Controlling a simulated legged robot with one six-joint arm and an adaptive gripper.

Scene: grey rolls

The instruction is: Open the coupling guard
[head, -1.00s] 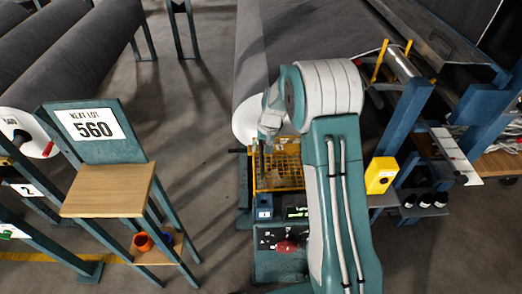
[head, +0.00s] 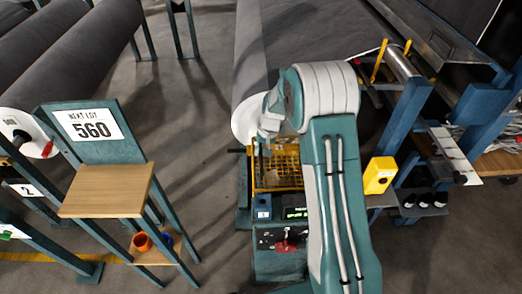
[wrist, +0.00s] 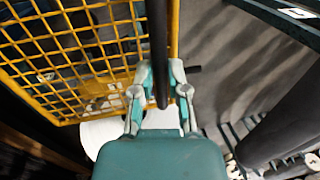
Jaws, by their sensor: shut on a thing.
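The coupling guard is a yellow mesh cage (head: 287,172) low beside the machine in the head view, below my arm. In the wrist view its yellow mesh (wrist: 75,50) fills the upper left. My gripper (wrist: 161,88) is shut on a dark upright bar (wrist: 157,35), which passes between its fingers in front of the guard's right frame edge. Whether the bar joins the guard is hidden. In the head view my gripper (head: 266,140) is at the guard's upper left, partly hidden by my arm.
A control box (head: 282,238) with a red control stands in front of the guard. A yellow box (head: 380,175) is on the right. A wooden-topped stand (head: 108,190) with a "560" sign stands left. Open floor (head: 205,150) lies between the stand and the machine.

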